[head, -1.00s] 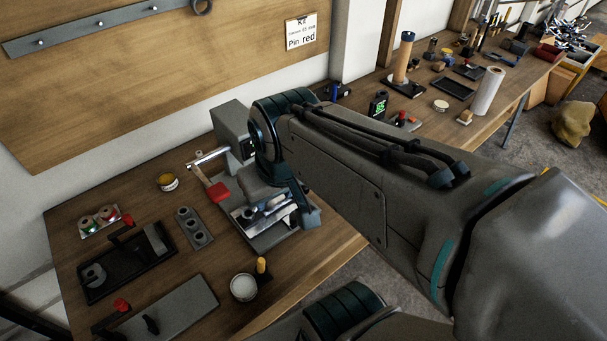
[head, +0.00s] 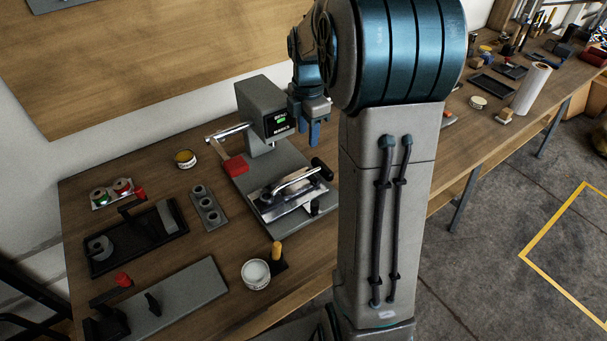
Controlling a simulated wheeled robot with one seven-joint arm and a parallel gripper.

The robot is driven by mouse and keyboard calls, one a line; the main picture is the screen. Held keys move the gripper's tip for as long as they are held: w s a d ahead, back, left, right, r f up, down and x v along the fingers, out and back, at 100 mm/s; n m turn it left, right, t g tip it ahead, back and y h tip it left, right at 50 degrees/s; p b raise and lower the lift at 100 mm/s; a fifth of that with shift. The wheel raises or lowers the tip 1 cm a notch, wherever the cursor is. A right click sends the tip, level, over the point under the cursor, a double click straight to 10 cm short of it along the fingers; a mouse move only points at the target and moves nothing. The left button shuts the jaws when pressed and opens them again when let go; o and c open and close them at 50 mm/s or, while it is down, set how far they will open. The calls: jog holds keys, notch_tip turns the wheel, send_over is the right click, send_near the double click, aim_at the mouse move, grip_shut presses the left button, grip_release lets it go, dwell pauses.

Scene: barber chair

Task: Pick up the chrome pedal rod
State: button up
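A chrome rod (head: 292,182) with a black end lies on a bright metal plate on the grey fixture base, in the middle of the head view. It looks like the chrome pedal rod. My gripper (head: 309,130) hangs with its blue fingers pointing down, above and behind the rod's black end and in front of the grey box. It is apart from the rod. No object shows in it, but its finger gap is not clear from this angle.
The grey box (head: 262,105) with a small display stands behind the fixture. A yellow-topped peg (head: 277,252) and white tub (head: 256,273) stand in front. A black tray (head: 138,240) and holed grey block (head: 209,210) are left. My arm hides the bench to the right.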

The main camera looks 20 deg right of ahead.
jog(key=f+n, duration=0.1)
jog(key=f, duration=0.1)
send_over(306, 173)
jog(key=f, duration=0.8)
jog(key=shift+s+d, duration=0.15)
jog(key=shift+d, duration=0.15)
jog(key=shift+a+f+p, duration=0.15)
jog(key=shift+f+p, duration=0.2)
jog(key=shift+f, duration=0.95)
jog(key=shift+a+f+p, duration=0.1)
jog(key=shift+f+p, duration=0.2)
jog(key=shift+f, duration=1)
grip_shut()
